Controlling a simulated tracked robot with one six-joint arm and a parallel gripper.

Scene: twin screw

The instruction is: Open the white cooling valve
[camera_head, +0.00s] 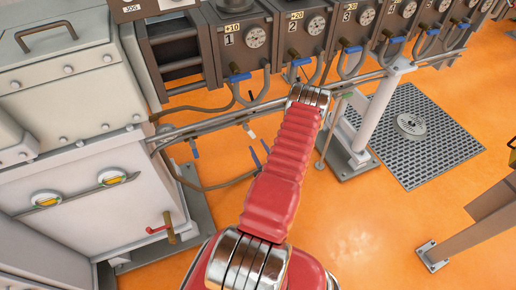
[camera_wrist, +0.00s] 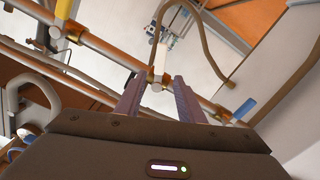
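A small cream-white handle, which looks like the white valve (camera_wrist: 160,58), sits on a brass pipe in the wrist view. It stands just beyond and between the fingertips of my gripper (camera_wrist: 158,78). The two fingers are apart, with a gap between them, and nothing is clamped. I cannot tell whether either finger touches the valve. In the head view, a white handle (camera_head: 249,131) shows on the pipes left of my red arm; I cannot tell if it is the same one.
Blue handles sit along the piping (camera_head: 255,156), and one is right of my fingers in the wrist view (camera_wrist: 245,108). Hoses curve close by. A row of gauge boxes (camera_head: 243,38) stands behind. A grey cabinet (camera_head: 85,195) is left; orange floor (camera_head: 375,225) is open at right.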

